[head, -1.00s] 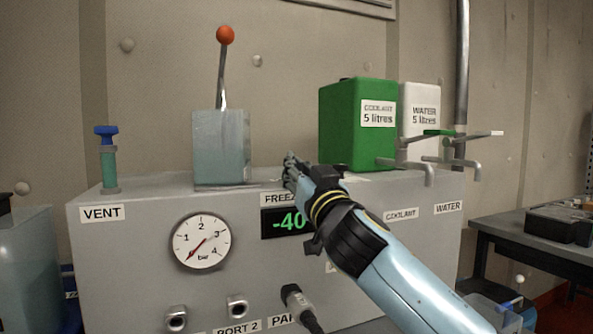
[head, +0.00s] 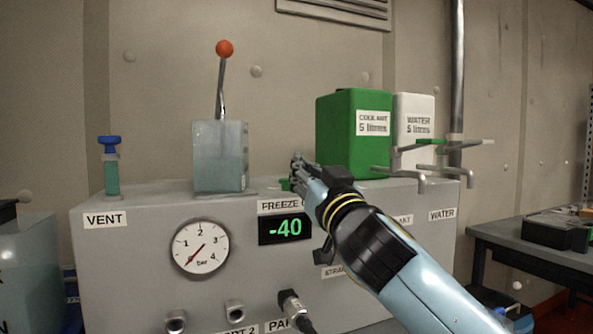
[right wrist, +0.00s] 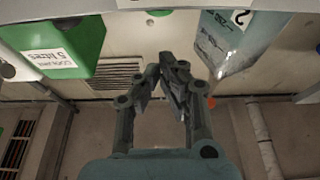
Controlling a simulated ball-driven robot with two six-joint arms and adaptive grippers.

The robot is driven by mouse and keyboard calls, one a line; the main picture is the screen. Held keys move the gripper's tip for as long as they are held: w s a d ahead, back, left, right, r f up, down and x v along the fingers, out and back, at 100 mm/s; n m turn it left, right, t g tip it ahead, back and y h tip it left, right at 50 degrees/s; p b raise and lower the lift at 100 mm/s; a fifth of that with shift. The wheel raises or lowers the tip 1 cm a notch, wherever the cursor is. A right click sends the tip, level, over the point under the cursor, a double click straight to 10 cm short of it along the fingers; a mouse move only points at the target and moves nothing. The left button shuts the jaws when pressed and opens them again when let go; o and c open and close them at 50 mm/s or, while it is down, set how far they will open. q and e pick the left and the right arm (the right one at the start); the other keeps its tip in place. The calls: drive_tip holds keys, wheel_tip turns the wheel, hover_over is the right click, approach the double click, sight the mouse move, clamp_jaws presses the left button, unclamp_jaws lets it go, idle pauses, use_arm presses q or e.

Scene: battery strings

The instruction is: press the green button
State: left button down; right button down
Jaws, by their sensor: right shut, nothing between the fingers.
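A small green piece, apparently the green button (head: 285,184), shows on top of the grey machine (head: 130,260), just behind the FREEZE label (head: 280,206). In the right wrist view a green button (right wrist: 159,12) shows at the upper edge, beyond the fingertips and apart from them. My right gripper (head: 297,162) is shut and empty, above and slightly right of the green piece in the head view. It also shows in the right wrist view (right wrist: 165,68). My arm hides part of the machine top. My left gripper is not in view.
The green coolant tank (head: 345,155) and white water tank (head: 413,140) with taps stand right. A display (head: 285,228) reads -40. A gauge (head: 200,247) is on the machine's front.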

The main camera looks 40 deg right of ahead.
drive_tip(key=b+v, duration=0.1)
drive_tip(key=v, duration=0.3)
drive_tip(key=shift+s, duration=0.15)
idle(0.4)
